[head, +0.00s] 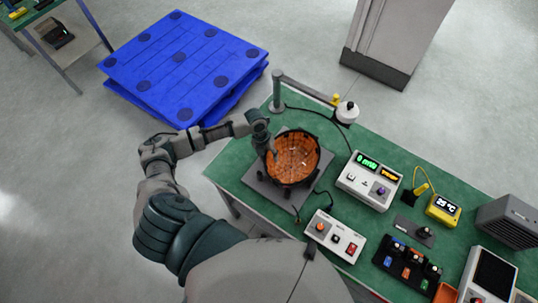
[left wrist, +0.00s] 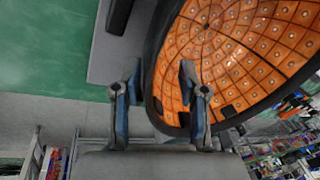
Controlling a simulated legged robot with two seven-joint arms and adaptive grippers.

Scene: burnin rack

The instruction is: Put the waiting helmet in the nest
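An orange bowl-shaped shell with a dark rim, seemingly the helmet (head: 297,158), sits open side up on a grey plate (head: 263,188) on the green bench. Its inside is tiled with small studs. A separate nest cannot be made out; the shell's underside is hidden. My left gripper (head: 268,148) is at the shell's left rim, fingers pointing down. In the left wrist view the left gripper (left wrist: 160,88) has its two fingers apart, with the dark rim of the helmet (left wrist: 235,50) passing between them; I cannot tell whether either finger touches it. My right gripper is not in view.
A grey post with an arm and white knob (head: 346,112) stands behind the plate. A box with a green display (head: 369,180) and a switch box (head: 335,236) stand close right, with cables nearby. Blue pallets (head: 180,65) lie on the floor. More devices crowd the bench's right.

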